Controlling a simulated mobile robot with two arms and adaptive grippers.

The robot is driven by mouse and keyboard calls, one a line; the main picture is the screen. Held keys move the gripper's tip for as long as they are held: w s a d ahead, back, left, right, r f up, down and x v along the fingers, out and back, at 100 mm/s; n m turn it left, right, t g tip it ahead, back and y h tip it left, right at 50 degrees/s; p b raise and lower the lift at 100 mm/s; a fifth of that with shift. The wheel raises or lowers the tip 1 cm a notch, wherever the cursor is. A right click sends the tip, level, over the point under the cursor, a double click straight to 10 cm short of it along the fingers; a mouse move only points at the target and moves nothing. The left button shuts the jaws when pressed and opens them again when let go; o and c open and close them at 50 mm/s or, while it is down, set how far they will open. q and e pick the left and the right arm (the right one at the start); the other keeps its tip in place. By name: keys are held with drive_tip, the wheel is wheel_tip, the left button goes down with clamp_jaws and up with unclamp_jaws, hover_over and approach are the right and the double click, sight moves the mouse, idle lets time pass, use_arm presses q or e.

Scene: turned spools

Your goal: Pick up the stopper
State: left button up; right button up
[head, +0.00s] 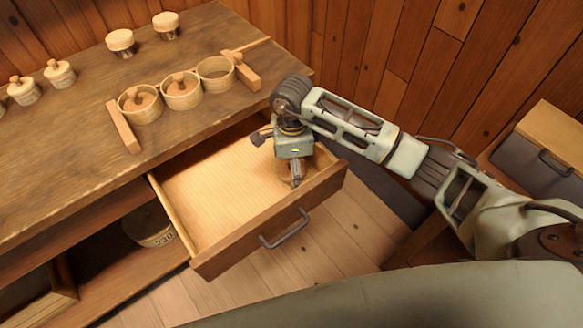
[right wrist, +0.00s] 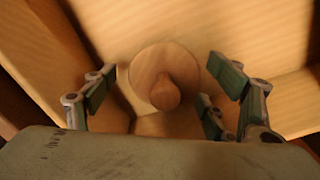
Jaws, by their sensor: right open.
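The stopper (right wrist: 148,70) is a pale round wooden disc with a rounded knob. In the right wrist view it lies inside the open drawer (head: 212,190), near the drawer's walls. In the head view my gripper and arm hide it. My right gripper (head: 296,178) points down into the drawer's right end. In the right wrist view its fingers (right wrist: 162,88) are spread apart, one set on each side of the stopper, with the knob between them. I cannot tell whether they touch it. My left gripper is not in view.
On the worktop (head: 60,150) stands a row of three round wooden holders (head: 215,73); two contain knobbed stoppers and the right one looks empty. Several lidded jars (head: 60,74) stand further back. The drawer's front wall (head: 268,228) and handle are close to the gripper.

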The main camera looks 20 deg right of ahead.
drive_tip(key=shift+f, duration=0.1)
drive_tip(key=c, duration=0.7)
drive_tip(key=shift+c, duration=0.7)
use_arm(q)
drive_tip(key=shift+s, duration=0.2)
use_arm(e)
drive_tip(key=c, duration=0.4)
